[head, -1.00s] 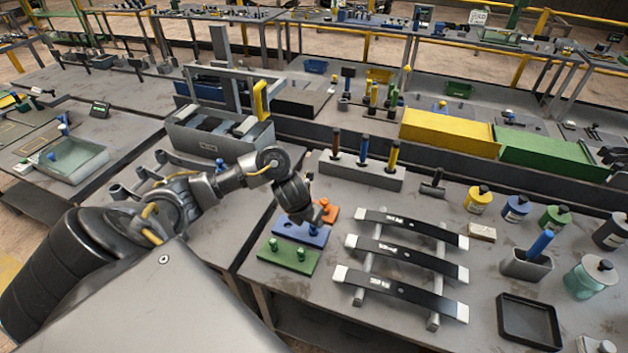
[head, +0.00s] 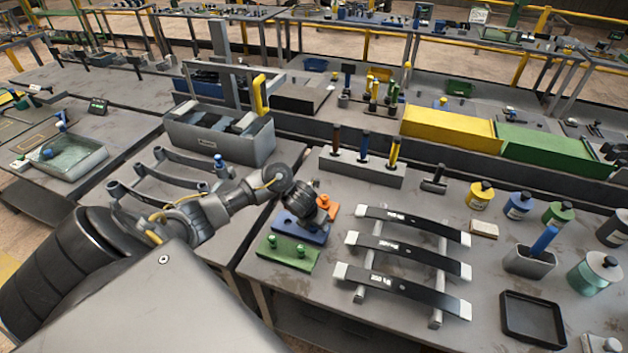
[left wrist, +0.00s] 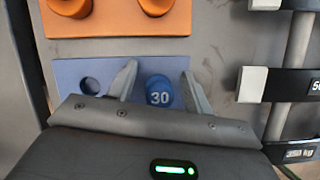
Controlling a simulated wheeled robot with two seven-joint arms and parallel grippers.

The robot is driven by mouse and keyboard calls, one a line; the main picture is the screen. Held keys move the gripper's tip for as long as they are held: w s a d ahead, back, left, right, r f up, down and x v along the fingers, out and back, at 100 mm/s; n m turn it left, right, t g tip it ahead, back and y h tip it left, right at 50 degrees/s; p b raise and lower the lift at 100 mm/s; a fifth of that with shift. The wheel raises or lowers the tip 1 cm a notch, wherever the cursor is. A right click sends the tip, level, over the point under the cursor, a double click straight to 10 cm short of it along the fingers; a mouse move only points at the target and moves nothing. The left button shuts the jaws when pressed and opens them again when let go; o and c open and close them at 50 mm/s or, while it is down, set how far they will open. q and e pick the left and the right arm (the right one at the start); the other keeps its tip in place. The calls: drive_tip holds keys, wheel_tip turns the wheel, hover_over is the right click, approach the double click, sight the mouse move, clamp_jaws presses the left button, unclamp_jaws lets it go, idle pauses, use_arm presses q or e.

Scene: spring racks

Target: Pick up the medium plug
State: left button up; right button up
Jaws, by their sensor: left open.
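In the left wrist view a blue plug (left wrist: 159,92) marked 30 stands in a blue block (left wrist: 70,73). The block also has an empty hole to the left of the plug. My left gripper (left wrist: 159,76) is open, with one finger on each side of this plug; I cannot tell whether either touches it. In the head view my left gripper (head: 318,208) is over the blue block (head: 289,226), and the hand hides the plug. My right gripper is not in view.
An orange block with orange plugs (left wrist: 155,5) lies beyond the blue block. A rack with black strips (head: 402,249) stands close on the right. A grey holder with upright tools (head: 361,172) stands behind.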

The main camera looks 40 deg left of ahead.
use_arm(q)
drive_tip(key=shift+c, duration=0.2)
drive_tip(key=c, duration=0.8)
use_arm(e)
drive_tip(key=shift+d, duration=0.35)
use_arm(q)
drive_tip(key=shift+r, duration=0.15)
